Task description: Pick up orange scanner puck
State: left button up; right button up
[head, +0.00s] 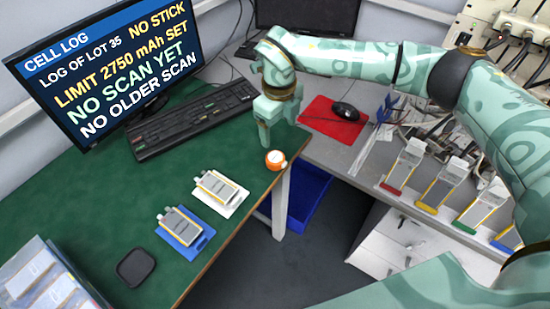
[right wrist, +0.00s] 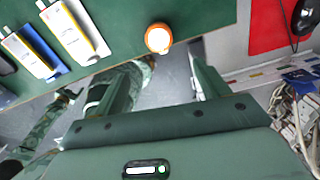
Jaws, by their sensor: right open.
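The orange scanner puck (head: 275,160), with a white round face, lies on the green table near its right edge, above the table leg. It also shows in the right wrist view (right wrist: 158,38), ahead of the fingertips and roughly between their lines. My right gripper (head: 265,138) points down just behind the puck in the head view, apart from it as far as I can see. In the right wrist view its two fingers (right wrist: 163,75) are spread with nothing between them. My left gripper does not show.
A white tray (head: 236,205) and a blue tray (head: 204,242), each with a pouch cell, lie left of the puck. A keyboard (head: 190,120) and monitor (head: 100,65) stand behind. A red mat (head: 318,120) with a mouse lies on the grey bench. A blue bin (head: 308,190) sits below.

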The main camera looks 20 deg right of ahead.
jog(key=b, duration=0.1)
send_over(276, 157)
jog(key=f, duration=0.6)
jog(key=shift+s+d+f, duration=0.15)
jog(key=shift+s+f, duration=0.05)
jog(key=shift+s, duration=0.15)
jog(key=f, duration=0.1)
jog(key=f+b, duration=0.1)
jog(key=f, duration=0.1)
jog(key=f+b, duration=0.1)
jog(key=f, duration=0.1)
jog(key=shift+w+a+f, duration=0.2)
jog(key=shift+w+a, duration=0.05)
jog(key=shift+w, duration=0.15)
jog(key=shift+r, duration=0.1)
jog(key=shift+c, duration=0.3)
jog(key=c, duration=1.1)
jog(key=shift+o, duration=0.2)
jog(key=shift+r, duration=0.1)
